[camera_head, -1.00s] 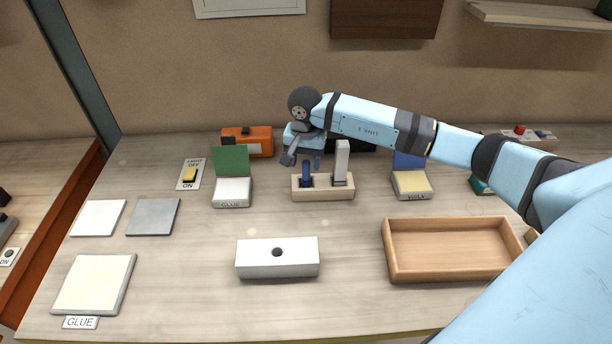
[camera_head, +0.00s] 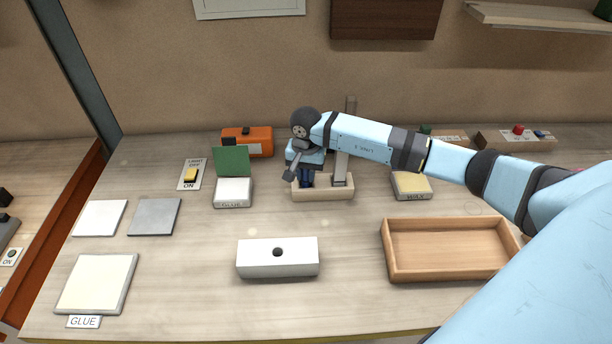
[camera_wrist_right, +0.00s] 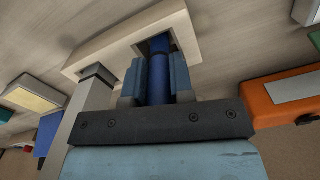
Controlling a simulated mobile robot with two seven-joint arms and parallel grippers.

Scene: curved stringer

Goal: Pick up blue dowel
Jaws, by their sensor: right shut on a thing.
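The blue dowel (camera_wrist_right: 158,75) stands in a slot of the wooden holder (camera_head: 334,194). In the head view only a dark blue bit of the dowel (camera_head: 306,179) shows below my right gripper (camera_head: 303,172). In the right wrist view my right gripper (camera_wrist_right: 157,82) has a light blue finger on each side of the dowel and is shut on it. The dowel's lower end is still inside the holder's square hole (camera_wrist_right: 152,44). My left gripper is in neither view.
A grey upright piece (camera_head: 341,166) stands in the same holder, right beside my right gripper. A white block with a hole (camera_head: 278,258) and an empty wooden tray (camera_head: 392,262) lie nearer. A green-and-white glue pad (camera_head: 233,193) is to the left.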

